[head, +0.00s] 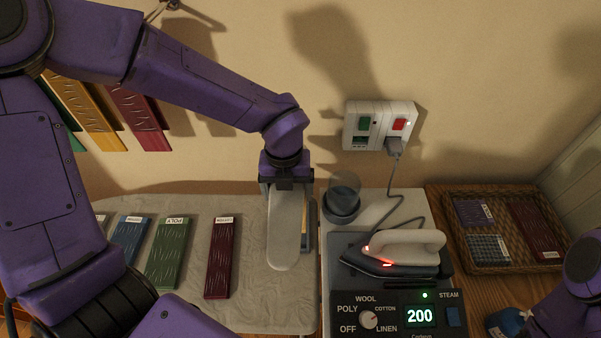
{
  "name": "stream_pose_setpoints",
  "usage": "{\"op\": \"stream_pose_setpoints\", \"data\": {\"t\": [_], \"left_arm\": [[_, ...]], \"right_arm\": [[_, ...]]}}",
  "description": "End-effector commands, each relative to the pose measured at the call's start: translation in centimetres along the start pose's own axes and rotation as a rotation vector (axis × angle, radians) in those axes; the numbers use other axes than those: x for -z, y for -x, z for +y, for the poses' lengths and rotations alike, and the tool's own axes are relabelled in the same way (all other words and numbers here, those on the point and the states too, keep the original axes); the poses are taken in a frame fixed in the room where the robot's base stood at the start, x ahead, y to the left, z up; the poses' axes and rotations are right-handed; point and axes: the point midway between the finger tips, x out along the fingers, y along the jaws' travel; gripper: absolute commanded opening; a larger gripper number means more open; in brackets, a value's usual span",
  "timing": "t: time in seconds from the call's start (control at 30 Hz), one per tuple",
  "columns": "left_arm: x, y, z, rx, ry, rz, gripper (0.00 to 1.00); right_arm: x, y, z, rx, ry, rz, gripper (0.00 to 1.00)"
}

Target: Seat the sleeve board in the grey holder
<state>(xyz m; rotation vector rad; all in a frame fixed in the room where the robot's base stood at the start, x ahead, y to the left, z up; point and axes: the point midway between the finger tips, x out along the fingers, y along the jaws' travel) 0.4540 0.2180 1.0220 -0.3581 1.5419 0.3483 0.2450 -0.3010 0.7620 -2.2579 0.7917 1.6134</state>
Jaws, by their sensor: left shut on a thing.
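The pale grey sleeve board (285,235) hangs from my left gripper (286,186), its rounded end toward the front of the ironing surface. My left gripper is shut on its far end. A grey piece with a yellow strip (311,228) shows along the board's right edge. It may be the grey holder, but the board hides most of it. I cannot tell whether board and holder touch.
Several labelled folded cloths, including a green one (168,254) and a dark red one (221,257), lie left on the padded ironing surface (255,318). A corded socket (379,126) is behind.

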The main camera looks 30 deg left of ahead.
Motion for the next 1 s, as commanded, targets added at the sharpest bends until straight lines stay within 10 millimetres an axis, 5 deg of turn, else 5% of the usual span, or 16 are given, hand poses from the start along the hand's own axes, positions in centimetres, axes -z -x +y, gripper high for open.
{"op": "stream_pose_setpoints", "data": {"t": [0.5,1.0], "left_arm": [[-2.8,-6.1,-1.2,-0.018,0.0,0.031,0.3],[-2.8,-8.8,-1.1,-0.02,0.002,0.031,0.3]], "right_arm": [[-1.6,-3.9,-0.4,0.0,0.0,0.001,0.43],[-2.4,-5.8,-0.5,0.0,0.0,0.0,0.43]]}}
